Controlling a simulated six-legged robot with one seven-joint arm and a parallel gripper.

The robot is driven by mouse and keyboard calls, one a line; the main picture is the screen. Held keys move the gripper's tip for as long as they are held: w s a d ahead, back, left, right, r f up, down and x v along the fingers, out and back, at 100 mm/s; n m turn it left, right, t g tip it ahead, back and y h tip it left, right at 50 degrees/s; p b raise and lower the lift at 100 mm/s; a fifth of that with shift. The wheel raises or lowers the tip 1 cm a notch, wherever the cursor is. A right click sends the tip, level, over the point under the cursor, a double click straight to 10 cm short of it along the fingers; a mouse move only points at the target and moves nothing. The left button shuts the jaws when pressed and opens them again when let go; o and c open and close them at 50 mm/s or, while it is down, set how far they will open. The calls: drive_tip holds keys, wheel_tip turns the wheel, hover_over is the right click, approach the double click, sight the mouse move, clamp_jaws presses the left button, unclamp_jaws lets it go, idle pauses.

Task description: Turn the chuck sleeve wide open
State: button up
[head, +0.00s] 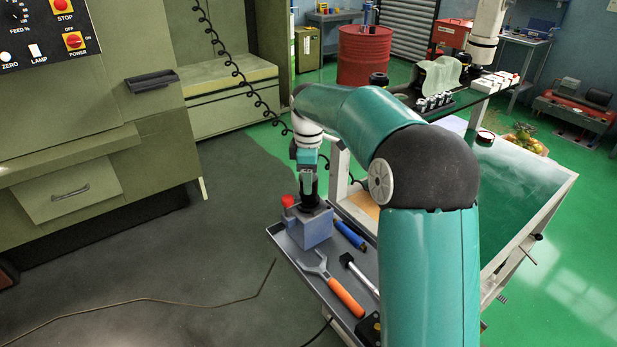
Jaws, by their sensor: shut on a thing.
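The chuck sleeve (309,201) is a small dark upright piece on top of a blue-grey block (314,232), which stands on the grey cart tray (283,241). My gripper (308,178) points straight down over the block and is shut on the chuck sleeve. The fingers and the sleeve are both dark and small here, so the exact line between them is hard to see. I cannot tell how far the sleeve is turned. A red knob-like piece (288,200) sits at the block's left side.
On the tray lie a blue-handled tool (349,234), an orange-handled wrench (345,297) and a black-headed hammer (360,275). A glass-topped table (520,185) stands right of my arm. The green machine (95,140) stands left. Dark floor between is mostly clear, with a thin cable (150,299).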

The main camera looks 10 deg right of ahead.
drive_tip(key=shift+n, duration=1.6)
drive_tip(key=o, duration=1)
wheel_tip(320, 180, up, 14)
drive_tip(key=shift+f, duration=0.1)
drive_tip(key=shift+s, duration=0.1)
